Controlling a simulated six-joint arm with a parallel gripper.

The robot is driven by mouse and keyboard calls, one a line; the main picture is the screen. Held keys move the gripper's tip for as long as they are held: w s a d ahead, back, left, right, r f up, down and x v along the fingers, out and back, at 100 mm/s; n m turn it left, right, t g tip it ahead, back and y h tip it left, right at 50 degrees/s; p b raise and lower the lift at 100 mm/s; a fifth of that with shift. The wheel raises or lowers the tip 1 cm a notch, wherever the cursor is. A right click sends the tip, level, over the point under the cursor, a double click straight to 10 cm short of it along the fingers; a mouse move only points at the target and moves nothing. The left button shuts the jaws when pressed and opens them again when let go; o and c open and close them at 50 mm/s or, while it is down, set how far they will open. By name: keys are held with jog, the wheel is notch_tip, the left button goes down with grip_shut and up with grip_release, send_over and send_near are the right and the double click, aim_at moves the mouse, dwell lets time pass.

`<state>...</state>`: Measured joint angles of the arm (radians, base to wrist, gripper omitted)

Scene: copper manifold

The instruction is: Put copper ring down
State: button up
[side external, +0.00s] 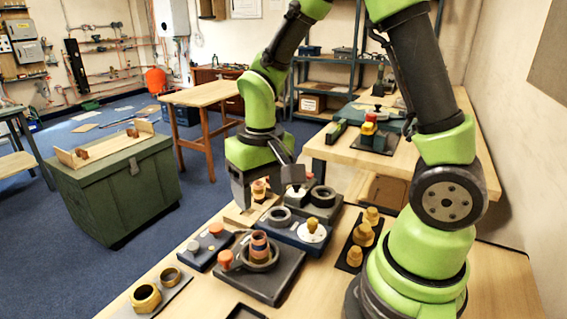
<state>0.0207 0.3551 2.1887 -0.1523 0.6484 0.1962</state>
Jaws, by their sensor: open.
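My gripper (265,189) points down over the back of the near workbench, its two dark fingers spread apart. A small copper-coloured piece (259,188) shows between the fingers, above a light wooden block; I cannot tell whether a finger touches it. A copper-coloured stack with a dark band (260,243) stands inside a dark ring on a dark square base (280,285) nearer the camera. Another copper-coloured piece (226,259) sits at that base's left corner. I cannot tell which of these is the copper ring.
Brass fittings (363,234) stand on a dark strip at the right. Brass rings (146,297) lie at the front left. A green chest (115,195) stands beyond the bench.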

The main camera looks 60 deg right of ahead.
jog(key=s+a+r+t+y, duration=0.1)
jog(key=s+a+r+t, duration=0.2)
jog(key=s+r+t, duration=0.3)
jog(key=s+r, duration=0.4)
jog(key=r, duration=0.4)
jog(key=shift+s+r+t+y, duration=0.2)
jog(key=shift+r+t+y, duration=0.1)
jog(key=shift+y, duration=0.1)
jog(key=shift+o, duration=0.5)
jog(key=shift+s+a+n, duration=0.1)
jog(key=shift+s+n, duration=0.2)
jog(key=shift+w, duration=0.1)
